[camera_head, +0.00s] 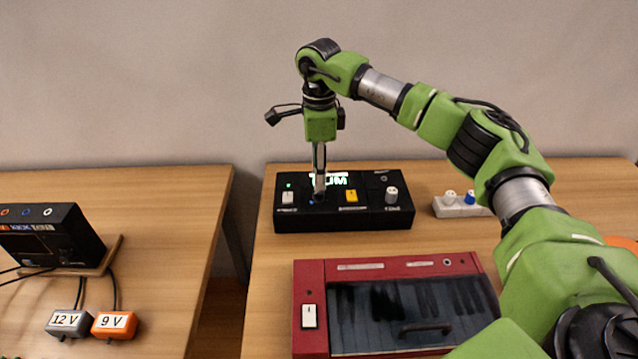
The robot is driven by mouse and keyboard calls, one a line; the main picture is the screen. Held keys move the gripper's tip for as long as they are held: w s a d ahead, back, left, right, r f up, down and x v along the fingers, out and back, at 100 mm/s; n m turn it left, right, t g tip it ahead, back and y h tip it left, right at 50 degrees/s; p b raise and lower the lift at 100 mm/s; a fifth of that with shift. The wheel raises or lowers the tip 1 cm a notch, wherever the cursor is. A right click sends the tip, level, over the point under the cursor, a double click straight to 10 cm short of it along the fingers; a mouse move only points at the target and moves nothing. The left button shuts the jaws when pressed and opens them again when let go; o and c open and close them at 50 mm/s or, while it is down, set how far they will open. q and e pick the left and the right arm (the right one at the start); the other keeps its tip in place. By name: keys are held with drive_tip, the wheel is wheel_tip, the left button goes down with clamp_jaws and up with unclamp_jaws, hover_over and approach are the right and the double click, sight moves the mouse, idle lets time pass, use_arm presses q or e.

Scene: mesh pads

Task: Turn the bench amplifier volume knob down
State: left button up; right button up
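A black box (345,221) with a green-lit display, a white switch (288,198), a yellow button (351,196) and a pale grey knob (391,195) stands on the right table. I cannot tell whether it is the bench amplifier. My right gripper (319,190) points straight down over the box's left part, between the white switch and the yellow button. Its narrow fingers cover part of the display and a dark control with a bit of blue beside it. I cannot tell whether they touch or grip it. My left gripper is not in view.
A red keyboard case (310,280) with a dark see-through lid lies in front. A white block (462,207) with white and blue knobs stands right. A black device (72,240) and grey (70,322) and orange (114,324) adapters are on the left table, across a gap.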

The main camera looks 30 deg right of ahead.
wheel_tip(320, 180, up, 7)
idle(0.3)
drive_tip(key=shift+r, duration=0.15)
